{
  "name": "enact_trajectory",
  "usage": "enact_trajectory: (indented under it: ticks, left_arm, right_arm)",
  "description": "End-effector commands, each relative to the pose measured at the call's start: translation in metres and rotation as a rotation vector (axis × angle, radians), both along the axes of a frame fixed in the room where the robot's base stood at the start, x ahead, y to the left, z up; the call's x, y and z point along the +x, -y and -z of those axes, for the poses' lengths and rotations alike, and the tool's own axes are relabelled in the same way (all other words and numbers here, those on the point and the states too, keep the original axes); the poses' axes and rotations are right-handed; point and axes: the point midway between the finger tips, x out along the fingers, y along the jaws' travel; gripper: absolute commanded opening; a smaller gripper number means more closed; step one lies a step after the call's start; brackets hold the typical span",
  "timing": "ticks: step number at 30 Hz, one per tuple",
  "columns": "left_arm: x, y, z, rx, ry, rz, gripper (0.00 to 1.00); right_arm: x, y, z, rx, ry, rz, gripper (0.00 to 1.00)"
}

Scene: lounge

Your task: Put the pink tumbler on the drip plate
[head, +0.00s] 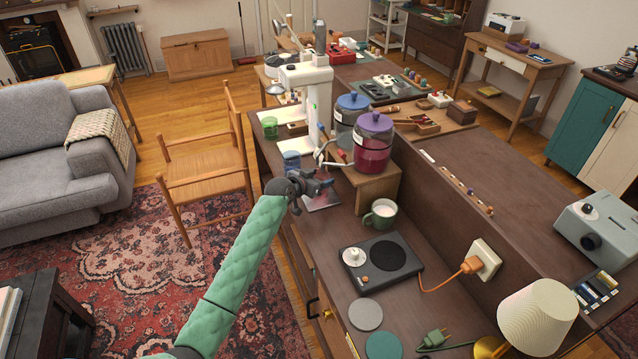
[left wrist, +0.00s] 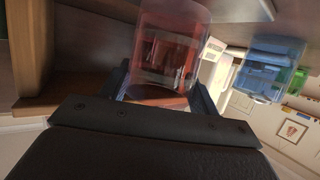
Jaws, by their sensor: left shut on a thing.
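The pink tumbler (left wrist: 168,45) is see-through and reddish, and fills the upper middle of the left wrist view. My left gripper (head: 322,184) is shut on it; the dark fingers stand on either side of it in the left wrist view. In the head view the gripper hides most of the tumbler. My right gripper is not in view.
A blue tumbler (head: 292,162) and a green tumbler (head: 270,127) stand beyond the gripper. Two jar dispensers, one purple-lidded (head: 373,145), stand on a wooden stand (head: 368,187). A mug (head: 381,214) and a hot plate (head: 380,262) are nearer on the counter.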

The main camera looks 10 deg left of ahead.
Motion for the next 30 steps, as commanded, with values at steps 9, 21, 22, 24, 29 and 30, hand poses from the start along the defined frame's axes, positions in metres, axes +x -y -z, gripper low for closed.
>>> enact_trajectory:
  ticks: [9, 21, 22, 24, 29, 30]
  left_arm:
    - [0.0000, -0.0004, 0.0048, 0.000, 0.001, 0.000, 0.26]
    - [-0.0002, -0.0004, 0.0077, 0.000, 0.000, 0.000, 0.83]
    - [-0.0002, -0.0005, 0.0077, 0.000, 0.000, 0.000, 0.83]
    - [-0.0002, -0.0005, 0.0077, 0.000, 0.000, 0.000, 0.83]
    - [-0.0002, -0.0004, 0.0065, 0.000, 0.000, 0.000, 0.83]
    - [-0.0002, -0.0004, 0.0051, 0.000, 0.000, 0.000, 0.83]
  right_arm:
    - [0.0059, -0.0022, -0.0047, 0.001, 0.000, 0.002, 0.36]
    - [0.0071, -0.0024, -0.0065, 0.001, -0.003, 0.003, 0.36]
    - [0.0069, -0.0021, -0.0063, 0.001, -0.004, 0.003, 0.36]
    - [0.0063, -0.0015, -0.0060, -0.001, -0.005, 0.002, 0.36]
    - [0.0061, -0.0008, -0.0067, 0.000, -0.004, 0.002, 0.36]
    - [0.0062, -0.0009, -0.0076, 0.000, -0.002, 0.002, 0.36]
